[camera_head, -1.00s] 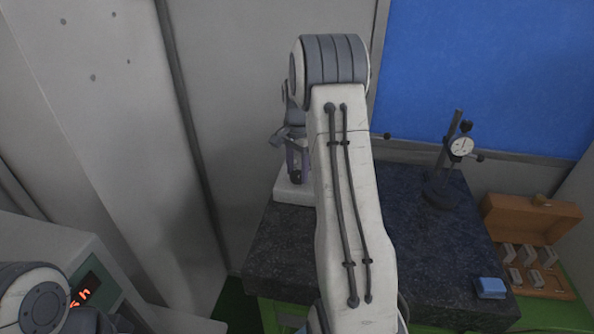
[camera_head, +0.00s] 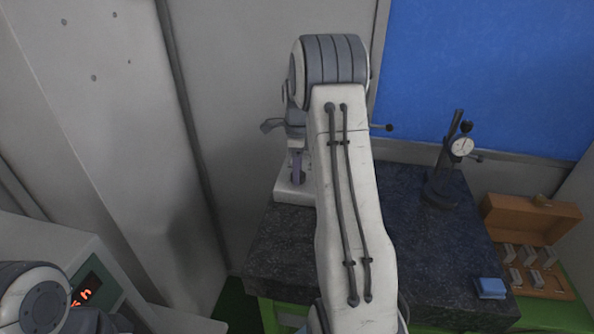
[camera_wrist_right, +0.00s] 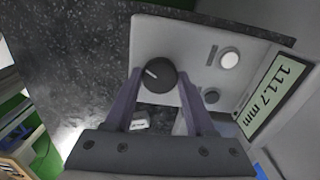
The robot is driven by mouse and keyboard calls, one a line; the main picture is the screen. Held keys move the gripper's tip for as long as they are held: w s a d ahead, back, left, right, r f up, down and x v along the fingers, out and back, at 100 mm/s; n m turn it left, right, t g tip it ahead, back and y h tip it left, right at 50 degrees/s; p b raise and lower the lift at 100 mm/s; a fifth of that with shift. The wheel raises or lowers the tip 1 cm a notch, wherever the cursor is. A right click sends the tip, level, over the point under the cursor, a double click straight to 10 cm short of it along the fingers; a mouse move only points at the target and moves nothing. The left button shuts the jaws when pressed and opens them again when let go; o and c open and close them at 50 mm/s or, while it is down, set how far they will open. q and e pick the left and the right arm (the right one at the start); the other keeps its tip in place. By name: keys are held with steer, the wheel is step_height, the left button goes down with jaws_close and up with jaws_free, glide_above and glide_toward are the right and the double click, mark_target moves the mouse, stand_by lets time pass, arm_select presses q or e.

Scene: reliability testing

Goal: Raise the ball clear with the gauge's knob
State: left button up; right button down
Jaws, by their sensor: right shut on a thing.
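The gauge's white base (camera_head: 285,193) stands on the dark granite table (camera_head: 270,245), left of my right arm, which hides much of the gauge. The ball (camera_head: 388,127) is small and dark, on the end of a thin rod that comes out right of my arm. It shows in the air above the table. My right gripper (camera_head: 298,168) is at the gauge's front. In the right wrist view its fingers (camera_wrist_right: 159,80) are shut on the round black knob (camera_wrist_right: 161,70) with a white mark. The display (camera_wrist_right: 275,94) reads 111.7 mm. My left gripper is out of view.
A dial indicator (camera_head: 461,147) on a dark stand is at the table's back right. A blue block (camera_head: 490,288) lies near the right edge. An open wooden case (camera_head: 525,217) with several metal blocks is farther right. A blue board (camera_head: 480,70) hangs behind.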

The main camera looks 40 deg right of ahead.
steer(key=shift+s+m, duration=0.1)
steer(key=shift+m, duration=1.4)
steer(key=shift+c, duration=1.2)
jaws_free()
steer(key=shift+d, duration=0.1)
steer(key=shift+r, duration=0.2)
step_height(320, 180, up, 10)
steer(key=b, duration=0.2)
steer(key=shift+b, duration=0.4)
